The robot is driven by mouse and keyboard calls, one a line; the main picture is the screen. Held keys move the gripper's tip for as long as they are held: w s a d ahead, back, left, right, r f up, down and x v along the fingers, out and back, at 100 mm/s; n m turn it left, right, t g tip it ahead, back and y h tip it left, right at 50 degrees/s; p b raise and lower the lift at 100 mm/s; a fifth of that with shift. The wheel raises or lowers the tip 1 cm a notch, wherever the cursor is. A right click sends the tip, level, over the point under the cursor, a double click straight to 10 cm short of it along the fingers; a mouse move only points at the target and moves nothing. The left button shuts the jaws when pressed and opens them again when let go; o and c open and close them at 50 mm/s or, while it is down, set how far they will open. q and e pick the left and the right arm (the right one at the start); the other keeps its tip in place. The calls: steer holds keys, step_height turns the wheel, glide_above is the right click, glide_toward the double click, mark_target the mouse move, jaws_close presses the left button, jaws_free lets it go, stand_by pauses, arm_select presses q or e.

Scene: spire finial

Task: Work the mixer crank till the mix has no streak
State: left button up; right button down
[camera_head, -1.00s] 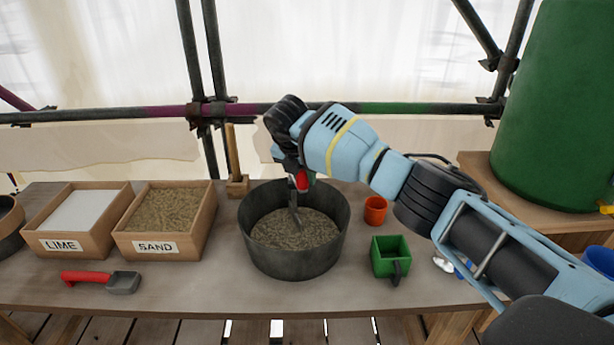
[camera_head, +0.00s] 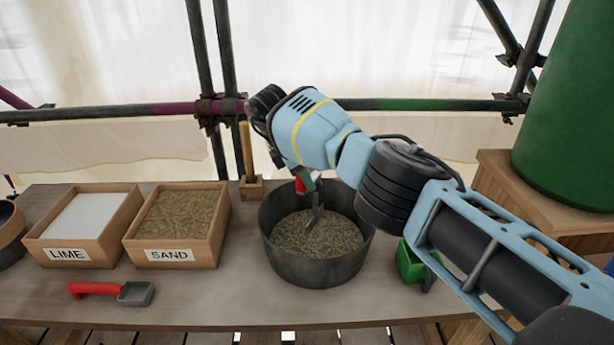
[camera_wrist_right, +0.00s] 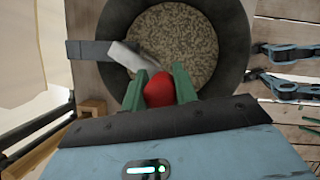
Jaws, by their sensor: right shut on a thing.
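The round dark mixing tub (camera_head: 310,268) stands on the table, and its rim also shows in the right wrist view (camera_wrist_right: 236,45). Inside is a speckled grey-brown mix (camera_head: 318,238) with fine pale flecks; I cannot make out a distinct streak. The grey metal crank (camera_head: 316,208) reaches down into the mix. Its red knob (camera_wrist_right: 158,90) sits between the green fingers of my right gripper (camera_head: 305,184), which is shut on it above the tub. The wrist hides part of the knob and the tub's back rim in the head view. My left gripper does not show in the head view.
Wooden boxes of lime (camera_head: 85,215) and sand (camera_head: 180,220) stand left of the tub. A red-handled scoop (camera_head: 110,292) lies in front of them. A green container (camera_head: 408,262) stands right of the tub, partly behind my arm. Scaffold poles (camera_head: 110,115) run behind the table.

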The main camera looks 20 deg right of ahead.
steer(key=shift+w+a+f+m, duration=0.1)
steer(key=shift+w+a+m, duration=0.05)
steer(key=shift+m, duration=0.25)
steer(key=shift+w+b, duration=0.1)
steer(key=shift+b, duration=0.3)
steer(key=shift+g, duration=0.3)
steer(key=c, duration=1.1)
jaws_free()
steer(key=shift+r, duration=0.2)
